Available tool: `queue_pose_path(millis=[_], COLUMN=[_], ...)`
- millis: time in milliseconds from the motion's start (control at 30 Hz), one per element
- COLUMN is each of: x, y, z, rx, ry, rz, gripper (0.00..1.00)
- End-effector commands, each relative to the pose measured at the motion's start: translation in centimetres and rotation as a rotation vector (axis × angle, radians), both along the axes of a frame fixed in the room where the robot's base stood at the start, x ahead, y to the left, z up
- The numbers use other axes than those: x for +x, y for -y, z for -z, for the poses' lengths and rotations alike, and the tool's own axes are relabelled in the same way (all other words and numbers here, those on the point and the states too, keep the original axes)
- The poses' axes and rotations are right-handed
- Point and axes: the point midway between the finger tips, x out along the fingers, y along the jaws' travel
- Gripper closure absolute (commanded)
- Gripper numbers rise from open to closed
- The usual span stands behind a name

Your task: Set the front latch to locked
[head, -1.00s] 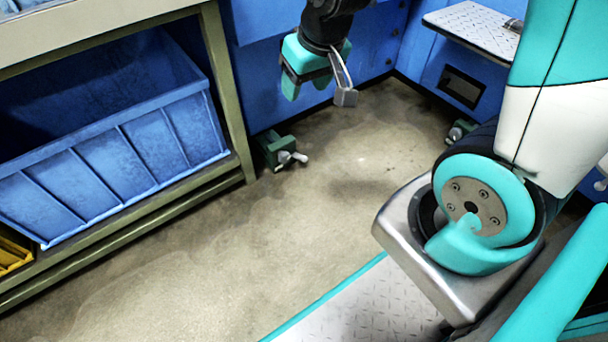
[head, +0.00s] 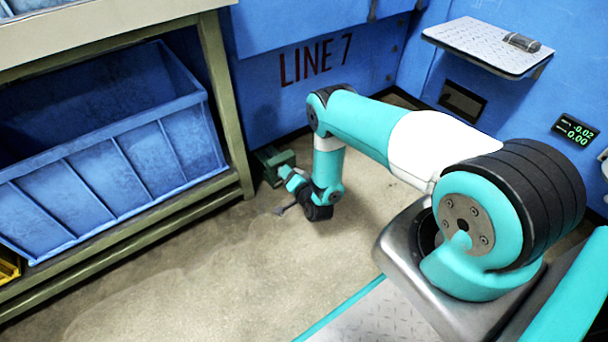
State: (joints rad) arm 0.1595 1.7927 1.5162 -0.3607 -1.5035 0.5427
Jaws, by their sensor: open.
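A dark green latch block (head: 272,164) stands low by the floor at the foot of the blue wall, beside the shelf's right leg. Its pale lever is hidden behind my gripper, so I cannot tell how the latch is set. My gripper (head: 285,196) is down near the floor, just in front of the latch block and to its right. It is open, and I see nothing held in it. I cannot tell whether it touches the lever.
A shelf frame (head: 221,90) with a blue bin (head: 110,165) stands close on the left. A blue wall with LINE 7 lettering (head: 316,62) rises behind. A metal wall shelf (head: 482,46) holds a small dark object (head: 522,42). The floor (head: 190,270) in front is clear.

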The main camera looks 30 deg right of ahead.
Motion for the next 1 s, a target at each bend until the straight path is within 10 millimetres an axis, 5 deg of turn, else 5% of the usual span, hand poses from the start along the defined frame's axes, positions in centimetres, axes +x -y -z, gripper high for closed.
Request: queue_pose_path(millis=[33, 200, 400, 567, 1000], x=[-2.4, -8.8, -12.3, -11.1, -1.7], y=[0.4, 1.2, 1.5, 2.1, 5.2], z=[2.3, 6.1, 7.5, 7.7, 8.1], rx=[0.027, 0.096, 0.128, 0.130, 0.131], ry=[0.038, 0.184, 0.263, 0.273, 0.272], rz=[0.040, 0.146, 0.200, 0.205, 0.203], gripper=[0.45, 0.45, 0.45, 0.45, 0.45])
